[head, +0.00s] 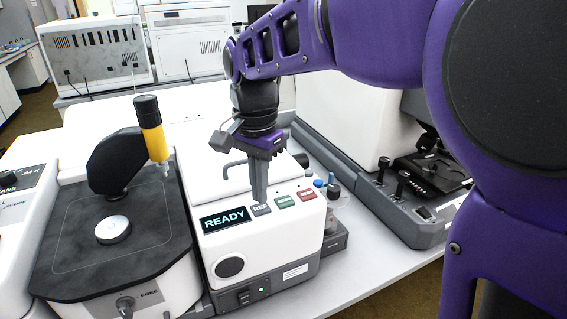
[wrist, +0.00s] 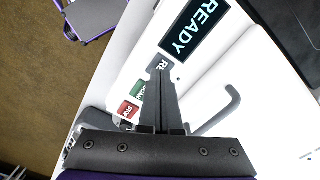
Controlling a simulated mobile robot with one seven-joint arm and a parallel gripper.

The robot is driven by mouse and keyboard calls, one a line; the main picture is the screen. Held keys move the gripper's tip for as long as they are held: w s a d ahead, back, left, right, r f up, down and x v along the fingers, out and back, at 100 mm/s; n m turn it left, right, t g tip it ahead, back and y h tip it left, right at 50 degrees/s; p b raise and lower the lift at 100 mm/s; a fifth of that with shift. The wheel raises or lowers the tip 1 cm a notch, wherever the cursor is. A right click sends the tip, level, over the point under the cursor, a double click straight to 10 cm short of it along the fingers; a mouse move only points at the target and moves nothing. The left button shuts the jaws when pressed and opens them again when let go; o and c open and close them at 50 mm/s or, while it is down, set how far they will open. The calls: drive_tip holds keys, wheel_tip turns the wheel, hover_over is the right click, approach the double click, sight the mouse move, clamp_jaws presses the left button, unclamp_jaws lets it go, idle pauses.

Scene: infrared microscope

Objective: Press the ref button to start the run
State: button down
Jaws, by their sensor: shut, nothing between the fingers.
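The grey ref button (head: 261,210) is on the sloped front of a white instrument box (head: 260,240), just right of a display (head: 224,219) that reads READY. My gripper (head: 260,201) is shut and empty, pointing down with its fingertips at the upper edge of the ref button. In the wrist view the shut fingertips (wrist: 161,74) overlap the lower part of the ref button (wrist: 163,62) and hide some of its label. I cannot tell whether they touch it. A green button (head: 285,201) and a red stop button (head: 306,194) sit to its right.
A bent grey rod (head: 234,164) rises from the box close behind and left of my gripper. A dark microscope stage (head: 75,245) with a yellow and black tube (head: 152,130) stands to the left.

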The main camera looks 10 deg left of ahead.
drive_tip(key=shift+f, duration=0.15)
drive_tip(key=shift+f+b, duration=0.5)
drive_tip(key=shift+f, duration=0.2)
drive_tip(key=shift+r+p, duration=0.95)
drive_tip(key=shift+p, duration=0.05)
